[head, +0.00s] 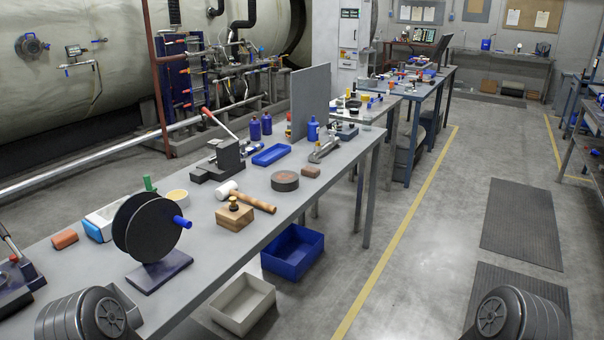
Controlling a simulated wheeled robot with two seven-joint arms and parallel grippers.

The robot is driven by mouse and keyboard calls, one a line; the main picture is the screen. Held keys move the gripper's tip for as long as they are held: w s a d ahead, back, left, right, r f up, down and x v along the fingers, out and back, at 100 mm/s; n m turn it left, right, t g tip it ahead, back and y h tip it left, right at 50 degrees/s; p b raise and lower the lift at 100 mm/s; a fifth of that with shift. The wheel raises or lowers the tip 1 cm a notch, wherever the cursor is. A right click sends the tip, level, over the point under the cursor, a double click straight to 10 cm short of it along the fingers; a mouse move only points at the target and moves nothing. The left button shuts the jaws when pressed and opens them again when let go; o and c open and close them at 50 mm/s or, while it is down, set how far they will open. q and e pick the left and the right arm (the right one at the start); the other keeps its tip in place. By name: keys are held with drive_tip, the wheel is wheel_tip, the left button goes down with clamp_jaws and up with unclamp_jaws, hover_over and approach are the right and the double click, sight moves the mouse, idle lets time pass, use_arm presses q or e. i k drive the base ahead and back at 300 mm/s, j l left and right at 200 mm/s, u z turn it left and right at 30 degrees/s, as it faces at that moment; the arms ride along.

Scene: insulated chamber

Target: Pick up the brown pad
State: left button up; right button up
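A small brown rectangular pad (311,171) lies flat on the grey workbench (335,170), near its front edge. A thick round dark-brown disc (285,180) lies just to its left, with a narrow gap between them. Nothing covers the pad. Neither of my grippers is in view; only dark rounded parts of my arms show at the bottom left and bottom right corners, far from the pad.
A mallet (248,198), wooden block (234,217), black reel (147,229), blue tray (271,155) and orange-brown block (65,239) share the bench. A blue bin (293,252) and grey bin (243,304) sit below.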

sight(311, 172)
drive_tip(key=i+l+u, duration=0.1)
drive_tip(key=u, duration=0.4)
drive_tip(key=l+u, duration=0.15)
drive_tip(key=u, duration=0.35)
drive_tip(key=l+u, duration=0.2)
drive_tip(key=u, duration=0.3)
drive_tip(key=l+u, duration=0.15)
drive_tip(key=l, duration=0.3)
drive_tip(key=l+u, duration=0.15)
drive_tip(key=l, duration=0.3)
drive_tip(key=l+u, duration=0.15)
drive_tip(key=l, duration=0.25)
drive_tip(key=k+l+u, duration=0.15)
drive_tip(key=l, duration=0.3)
drive_tip(key=l+u, duration=0.15)
drive_tip(key=l, duration=0.3)
drive_tip(key=k+l+u, duration=0.2)
drive_tip(key=l, duration=0.2)
drive_tip(key=k+l+u, duration=0.15)
drive_tip(key=l, duration=0.25)
drive_tip(key=k+l, duration=0.1)
drive_tip(key=l, duration=0.25)
drive_tip(key=k+l, duration=0.15)
drive_tip(key=l, duration=0.25)
drive_tip(key=k+l, duration=0.1)
drive_tip(key=l, duration=0.25)
